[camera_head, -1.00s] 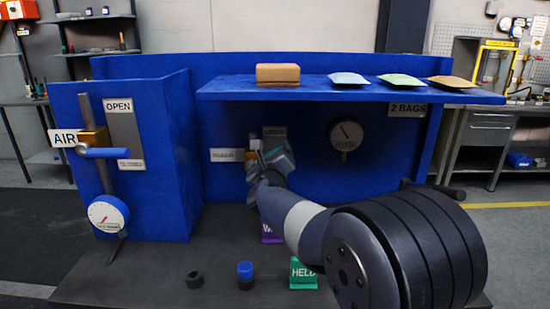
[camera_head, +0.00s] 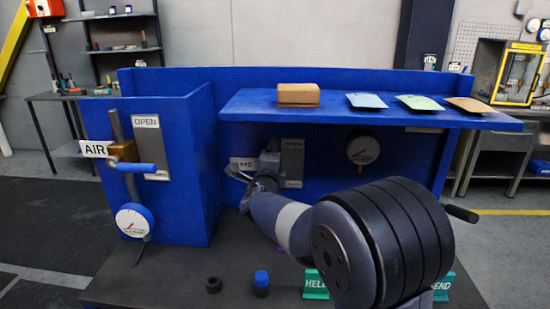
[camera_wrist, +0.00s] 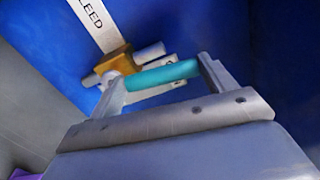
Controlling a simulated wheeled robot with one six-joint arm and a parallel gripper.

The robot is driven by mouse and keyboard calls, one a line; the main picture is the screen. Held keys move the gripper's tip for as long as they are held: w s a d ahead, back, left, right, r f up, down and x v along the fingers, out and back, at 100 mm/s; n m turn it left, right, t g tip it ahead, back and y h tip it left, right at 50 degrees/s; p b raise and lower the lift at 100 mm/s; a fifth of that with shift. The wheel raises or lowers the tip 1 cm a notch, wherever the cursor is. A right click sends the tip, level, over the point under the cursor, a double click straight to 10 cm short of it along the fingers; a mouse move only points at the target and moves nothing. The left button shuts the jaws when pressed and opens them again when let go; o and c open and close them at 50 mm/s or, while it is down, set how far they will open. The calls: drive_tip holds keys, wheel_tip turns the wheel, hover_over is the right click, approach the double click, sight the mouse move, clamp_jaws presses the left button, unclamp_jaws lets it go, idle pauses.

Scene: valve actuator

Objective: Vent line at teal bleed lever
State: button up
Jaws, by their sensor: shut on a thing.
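The teal bleed lever (camera_wrist: 165,75) lies between the two fingers of my gripper (camera_wrist: 162,82) in the wrist view, and my gripper is shut on it. The lever extends from a brass valve body (camera_wrist: 114,62) on the blue panel, below a white label (camera_wrist: 90,22) ending in "LEED". In the head view, my gripper (camera_head: 243,174) is at the back panel below the shelf, beside a grey plate (camera_head: 292,162). My wrist and arm hide the teal lever there.
A blue-handled air valve (camera_head: 130,167) and a gauge (camera_head: 135,221) are on the left box. The shelf (camera_head: 235,104) above my arm holds a brown box (camera_head: 298,95) and several packets. Green signs (camera_head: 316,284) and small caps (camera_head: 261,283) stand in front.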

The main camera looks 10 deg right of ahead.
drive_tip(key=shift+a+n, duration=0.25)
drive_tip(key=shift+n, duration=0.05)
idle(0.4)
drive_tip(key=o, duration=1.4)
drive_tip(key=shift+c, duration=0.2)
drive_tip(key=s+a+b, duration=0.1)
drive_tip(key=s+a, duration=0.1)
drive_tip(key=s, duration=0.8)
drive_tip(key=shift+s, duration=0.3)
drive_tip(key=shift+w, duration=0.15)
